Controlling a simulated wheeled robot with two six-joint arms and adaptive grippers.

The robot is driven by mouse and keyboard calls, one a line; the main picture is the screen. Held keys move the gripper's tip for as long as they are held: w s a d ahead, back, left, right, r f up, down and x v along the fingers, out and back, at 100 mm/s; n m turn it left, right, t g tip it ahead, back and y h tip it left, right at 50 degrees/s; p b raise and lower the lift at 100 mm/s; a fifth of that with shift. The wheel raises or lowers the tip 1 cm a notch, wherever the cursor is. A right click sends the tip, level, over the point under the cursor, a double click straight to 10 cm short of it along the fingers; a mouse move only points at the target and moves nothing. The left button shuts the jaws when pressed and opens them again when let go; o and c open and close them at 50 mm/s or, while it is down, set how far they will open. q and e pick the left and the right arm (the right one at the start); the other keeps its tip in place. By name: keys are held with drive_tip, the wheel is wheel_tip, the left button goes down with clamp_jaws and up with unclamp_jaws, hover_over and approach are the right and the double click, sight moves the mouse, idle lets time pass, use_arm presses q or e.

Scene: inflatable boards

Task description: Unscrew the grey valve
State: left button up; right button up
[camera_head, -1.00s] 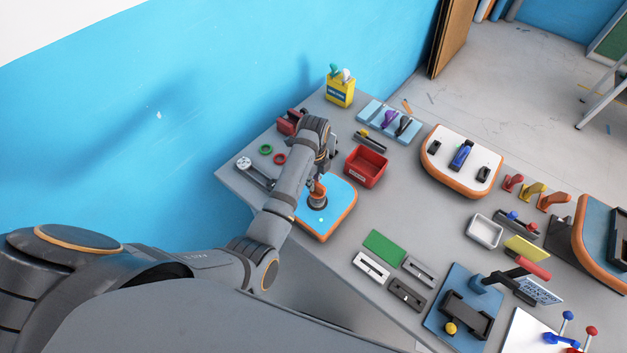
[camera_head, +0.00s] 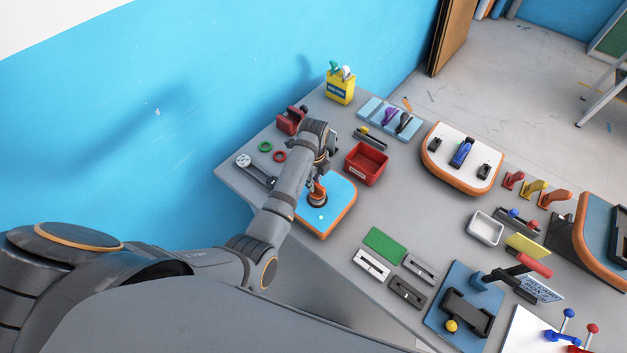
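A blue board with an orange edge (camera_head: 341,215) lies near the table's left front edge. A small round grey valve (camera_head: 317,203) stands on it, partly covered from above. My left gripper (camera_head: 318,186) points down right over the valve, with orange-brown parts at its tip. The fingertips are small and partly hidden, so I cannot tell whether they touch or grip the valve. My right gripper is not in view.
A red bin (camera_head: 366,165) stands just right of my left gripper. A wrench-like grey tool (camera_head: 256,171), a green ring (camera_head: 265,146) and a red ring (camera_head: 280,156) lie to the left. A green plate (camera_head: 384,246) lies in front, with bare table between.

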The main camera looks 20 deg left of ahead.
use_arm(q)
drive_tip(key=o, duration=0.5)
wheel_tip(320, 180, up, 8)
drive_tip(key=shift+f, duration=0.2)
idle(0.4)
